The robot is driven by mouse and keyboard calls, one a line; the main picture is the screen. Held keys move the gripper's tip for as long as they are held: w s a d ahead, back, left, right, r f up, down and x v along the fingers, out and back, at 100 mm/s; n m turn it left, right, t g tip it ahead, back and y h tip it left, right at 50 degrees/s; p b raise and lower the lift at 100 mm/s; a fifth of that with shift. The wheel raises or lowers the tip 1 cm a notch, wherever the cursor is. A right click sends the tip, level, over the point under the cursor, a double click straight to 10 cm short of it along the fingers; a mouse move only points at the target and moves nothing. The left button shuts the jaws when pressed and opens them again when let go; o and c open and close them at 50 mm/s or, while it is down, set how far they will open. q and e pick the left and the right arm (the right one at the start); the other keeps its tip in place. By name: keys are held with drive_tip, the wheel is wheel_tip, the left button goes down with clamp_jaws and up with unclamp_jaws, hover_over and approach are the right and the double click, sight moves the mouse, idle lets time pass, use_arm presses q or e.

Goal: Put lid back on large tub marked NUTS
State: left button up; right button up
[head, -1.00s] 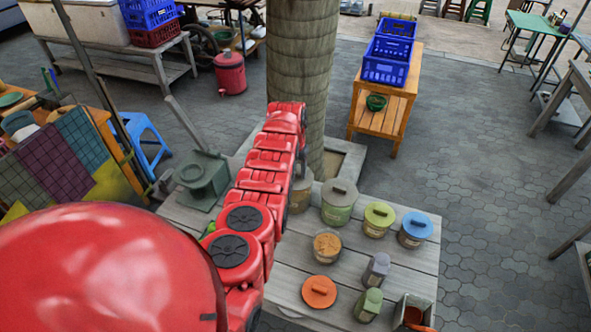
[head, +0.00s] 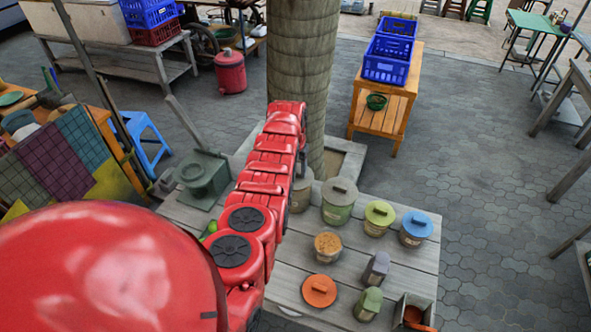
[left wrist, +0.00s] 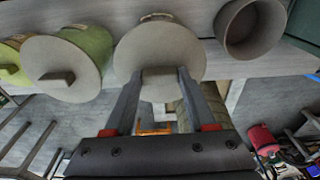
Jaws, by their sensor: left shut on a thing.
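My left gripper (left wrist: 160,73) is shut on the knob of a round grey-beige lid (left wrist: 158,45) in the left wrist view. A tub with a label (left wrist: 155,17) shows just past the lid's edge; I cannot tell whether the lid rests on it or hangs above it. An open grey tub (left wrist: 250,28) stands to the right, its inside dark. In the head view a greyish tub (head: 301,192) is partly hidden by my red arm, which also hides most of the left gripper. No NUTS lettering is readable. My right gripper is not in view.
Close by stand a large green tub with a grey lid (head: 338,205), a yellow-green-lidded tub (head: 378,218) and a blue-lidded tub (head: 415,229). An open tub (head: 328,245) and an orange lid (head: 319,291) are nearer. A tree trunk (head: 303,80) rises behind.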

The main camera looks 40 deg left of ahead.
use_arm(q)
drive_tip(key=shift+f+b, duration=0.2)
drive_tip(key=shift+b, duration=0.3)
idle(0.8)
idle(0.4)
drive_tip(key=o, duration=1.6)
drive_tip(key=shift+c, duration=0.2)
drive_tip(key=shift+r, duration=0.2)
drive_tip(key=shift+w+r+p, duration=0.1)
drive_tip(key=shift+r+p, duration=0.6)
drive_tip(key=shift+r, duration=0.35)
drive_tip(key=shift+r+p, duration=0.3)
drive_tip(key=shift+r, duration=2)
